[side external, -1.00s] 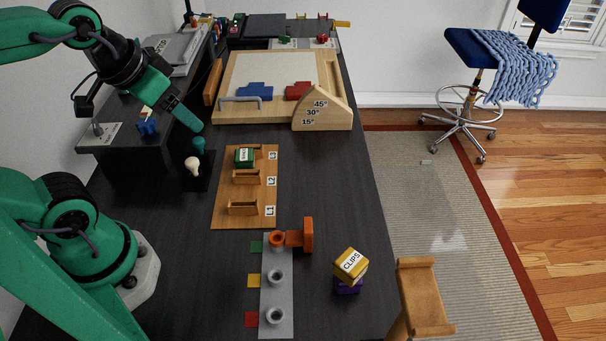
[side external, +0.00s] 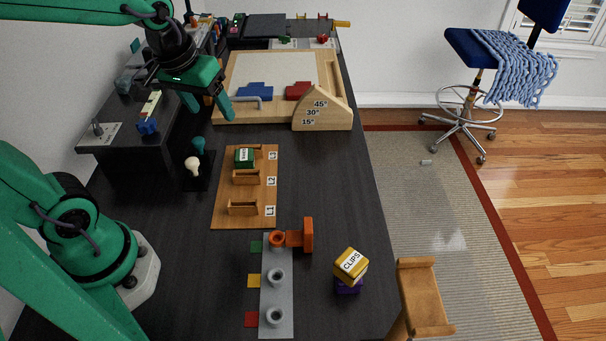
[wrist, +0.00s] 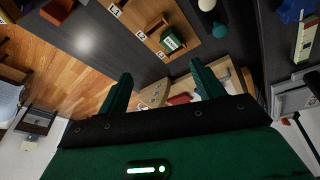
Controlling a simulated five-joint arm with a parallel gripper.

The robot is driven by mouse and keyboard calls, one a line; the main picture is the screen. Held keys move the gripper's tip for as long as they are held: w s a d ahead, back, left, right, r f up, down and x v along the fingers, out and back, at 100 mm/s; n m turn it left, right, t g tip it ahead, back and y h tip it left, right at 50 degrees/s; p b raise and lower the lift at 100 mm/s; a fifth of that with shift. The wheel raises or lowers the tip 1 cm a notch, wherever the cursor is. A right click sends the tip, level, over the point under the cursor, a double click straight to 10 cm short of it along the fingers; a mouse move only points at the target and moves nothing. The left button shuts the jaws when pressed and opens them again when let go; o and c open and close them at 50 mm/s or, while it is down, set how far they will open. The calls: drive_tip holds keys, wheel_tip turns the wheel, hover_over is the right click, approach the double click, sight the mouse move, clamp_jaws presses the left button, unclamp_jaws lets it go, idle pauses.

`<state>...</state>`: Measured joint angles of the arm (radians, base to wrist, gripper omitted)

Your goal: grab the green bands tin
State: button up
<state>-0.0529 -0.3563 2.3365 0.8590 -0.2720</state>
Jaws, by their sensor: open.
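The green bands tin (side external: 244,157) sits on the wooden board (side external: 227,210), in the slot by the L3 label at the board's far end. It has a white label and also shows in the wrist view (wrist: 173,41), near the top. My gripper (side external: 212,118) is open and empty. It hangs in the air above and beyond the tin, a little to its left in the side view. In the wrist view the two green fingers (wrist: 165,82) are spread apart, with nothing between them, and the tin lies beyond them.
A drawing board (side external: 232,80) with blue and red blocks and an angle block (side external: 323,112) stands behind. A yellow clips tin (side external: 350,264) sits on a purple block at front right. Dark desk right of the board is clear.

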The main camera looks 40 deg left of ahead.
drive_tip(key=w+a+f+n+g, duration=0.2)
drive_tip(key=w+f+n, duration=0.1)
drive_tip(key=w+f, duration=0.25)
drive_tip(key=n+g, duration=0.1)
drive_tip(key=n, duration=0.2)
hover_over(244, 154)
wheel_tip(244, 154, down, 7)
drive_tip(key=shift+w+a+f, duration=0.15)
drive_tip(key=shift+f, duration=3.95)
drive_tip(key=c, duration=1.1)
